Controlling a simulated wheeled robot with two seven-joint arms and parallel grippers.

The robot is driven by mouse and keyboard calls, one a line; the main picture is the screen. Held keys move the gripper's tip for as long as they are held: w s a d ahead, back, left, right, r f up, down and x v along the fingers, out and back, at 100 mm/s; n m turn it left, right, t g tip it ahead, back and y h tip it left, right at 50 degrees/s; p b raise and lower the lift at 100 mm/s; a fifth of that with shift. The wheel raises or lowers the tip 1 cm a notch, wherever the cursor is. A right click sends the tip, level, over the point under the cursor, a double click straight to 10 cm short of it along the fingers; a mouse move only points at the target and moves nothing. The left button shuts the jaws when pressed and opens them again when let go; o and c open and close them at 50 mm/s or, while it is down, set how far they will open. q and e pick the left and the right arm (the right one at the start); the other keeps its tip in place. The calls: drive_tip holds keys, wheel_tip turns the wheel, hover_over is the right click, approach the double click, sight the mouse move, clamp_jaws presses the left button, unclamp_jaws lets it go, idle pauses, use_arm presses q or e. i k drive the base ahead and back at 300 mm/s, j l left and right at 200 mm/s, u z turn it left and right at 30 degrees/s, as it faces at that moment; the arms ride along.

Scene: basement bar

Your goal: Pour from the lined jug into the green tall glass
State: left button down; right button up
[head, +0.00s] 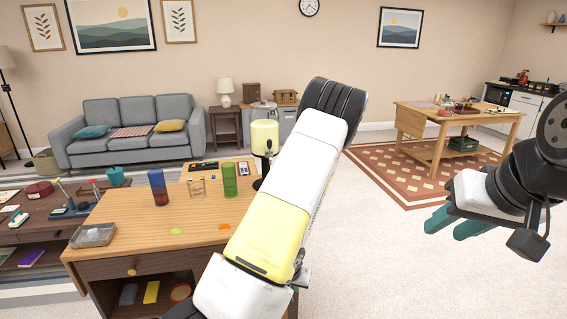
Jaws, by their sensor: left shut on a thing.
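The green tall glass (229,180) stands upright on the wooden table, left of my raised left arm. My left arm crosses the middle of the view and hides the right part of the table. My left gripper and anything in it are hidden behind this arm. I cannot make out the lined jug. My right gripper (455,228) is at the right, over the floor and away from the table. Its teal fingers look apart, with nothing visible between them.
A darker table adjoins at left.

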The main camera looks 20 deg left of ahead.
sight(229, 169)
drive_tip(key=z, duration=1.1)
drive_tip(key=i+z, duration=0.15)
drive_tip(key=i, duration=0.85)
drive_tip(key=i+u, duration=0.4)
drive_tip(key=i, duration=0.2)
drive_tip(key=i+l+u, duration=0.2)
drive_tip(key=i+u, duration=0.15)
drive_tip(key=i, duration=0.2)
drive_tip(key=i+j+u, duration=0.15)
drive_tip(key=i+u, duration=0.35)
drive_tip(key=i+l+u, duration=0.1)
drive_tip(key=i+u, duration=0.5)
drive_tip(key=i, duration=0.9)
drive_tip(key=i+l+u, duration=0.1)
drive_tip(key=i, duration=0.9)
drive_tip(key=u, duration=2.1)
